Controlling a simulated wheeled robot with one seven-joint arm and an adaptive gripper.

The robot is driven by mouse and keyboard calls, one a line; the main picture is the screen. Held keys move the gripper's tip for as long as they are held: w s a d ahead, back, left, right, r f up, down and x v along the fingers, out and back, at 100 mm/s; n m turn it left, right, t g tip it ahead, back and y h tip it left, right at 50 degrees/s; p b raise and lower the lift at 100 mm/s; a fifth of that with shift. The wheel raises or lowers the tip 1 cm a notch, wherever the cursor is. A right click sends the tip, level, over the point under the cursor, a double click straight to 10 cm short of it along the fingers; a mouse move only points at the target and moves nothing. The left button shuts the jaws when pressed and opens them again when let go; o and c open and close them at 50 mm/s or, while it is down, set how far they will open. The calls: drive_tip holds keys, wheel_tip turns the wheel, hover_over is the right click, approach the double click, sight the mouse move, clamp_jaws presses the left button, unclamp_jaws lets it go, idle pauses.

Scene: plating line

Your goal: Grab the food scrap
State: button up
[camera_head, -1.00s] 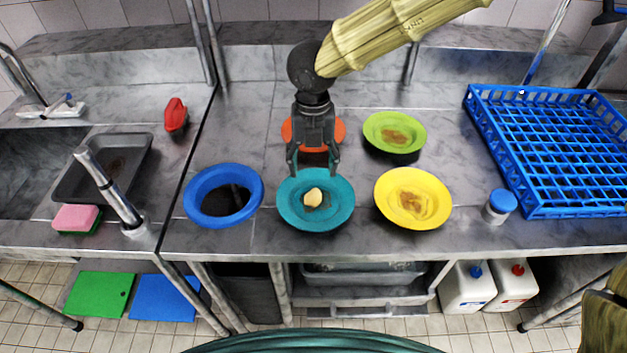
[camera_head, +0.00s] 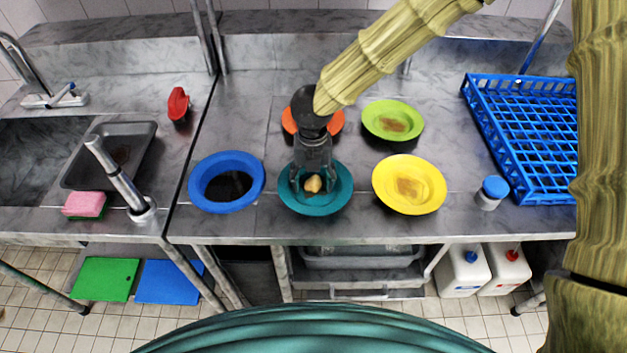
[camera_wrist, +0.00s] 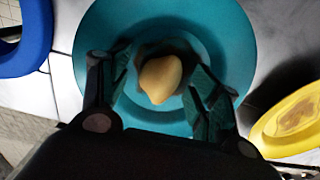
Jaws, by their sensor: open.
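The food scrap (camera_head: 313,184) is a small pale-yellow lump lying on the teal plate (camera_head: 316,207), on a brownish smear. It also shows in the wrist view (camera_wrist: 160,79), near the middle of the plate (camera_wrist: 240,50). My gripper (camera_head: 313,182) is open above the teal plate, pointing down, with a finger on each side of the scrap. In the wrist view my gripper's two fingers (camera_wrist: 162,88) stand left and right of the scrap, with a gap on both sides. I cannot tell how high the fingertips are above the plate.
A blue ring (camera_head: 196,190) around a dark opening lies left of the plate. A smeared yellow plate (camera_head: 436,190) is to the right. A green plate (camera_head: 380,110) and an orange plate (camera_head: 337,123) are behind. A white jar with a blue lid (camera_head: 494,187) and a blue rack (camera_head: 545,190) stand farther right.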

drive_tip(key=shift+s, duration=0.15)
drive_tip(key=c, duration=0.8)
drive_tip(key=shift+c, duration=0.2)
drive_tip(key=shift+r, duration=0.15)
